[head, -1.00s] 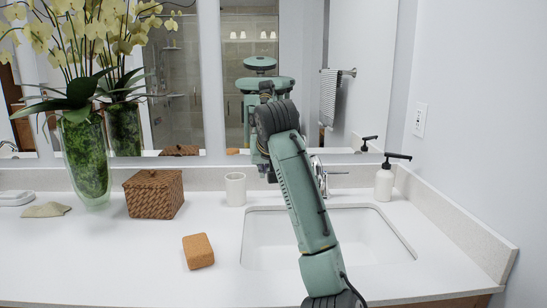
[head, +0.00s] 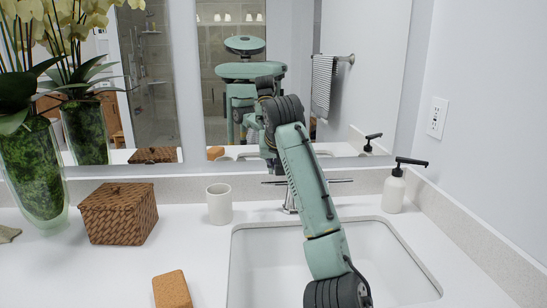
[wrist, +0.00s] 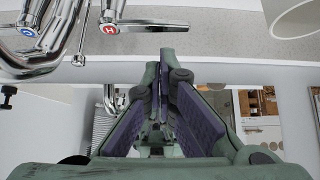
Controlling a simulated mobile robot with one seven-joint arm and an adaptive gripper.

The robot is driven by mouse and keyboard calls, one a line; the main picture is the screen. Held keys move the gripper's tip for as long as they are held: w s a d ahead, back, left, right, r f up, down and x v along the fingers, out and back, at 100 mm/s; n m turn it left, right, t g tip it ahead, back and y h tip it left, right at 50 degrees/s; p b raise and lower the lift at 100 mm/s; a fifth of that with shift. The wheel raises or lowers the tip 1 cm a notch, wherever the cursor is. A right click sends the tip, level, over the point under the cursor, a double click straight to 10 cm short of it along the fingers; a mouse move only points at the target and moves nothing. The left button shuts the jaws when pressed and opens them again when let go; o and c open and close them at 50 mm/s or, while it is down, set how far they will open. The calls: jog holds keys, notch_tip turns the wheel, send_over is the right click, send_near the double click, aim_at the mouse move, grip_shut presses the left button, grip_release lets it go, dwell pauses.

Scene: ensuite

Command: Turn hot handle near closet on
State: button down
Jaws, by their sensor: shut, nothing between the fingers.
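The chrome faucet (head: 290,200) stands behind the sink. Its hot handle, marked with a red H (wrist: 110,28), is a thin lever at the top of the wrist view, with its free end pointing right. The cold handle, marked blue (wrist: 27,32), is at the far left there. In the head view the hot handle (head: 270,182) shows on the cup side of the faucet, partly behind my arm. My gripper (wrist: 158,66) is shut and empty, its tips just below the hot lever in the wrist view. Contact cannot be told. My arm mostly hides the gripper in the head view.
A white cup (head: 219,204) stands left of the faucet, also at the wrist view's top right (wrist: 292,18). A soap dispenser (head: 394,188) is to the right. A wicker box (head: 118,214), vase (head: 33,170) and cork block (head: 171,290) stand left. The mirror (head: 350,90) is behind.

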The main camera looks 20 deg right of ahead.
jog(key=p+x, duration=0.1)
jog(key=x, duration=0.5)
jog(key=shift+r, duration=0.1)
jog(key=shift+d+p, duration=0.1)
jog(key=shift+p, duration=0.2)
jog(key=shift+s, duration=0.15)
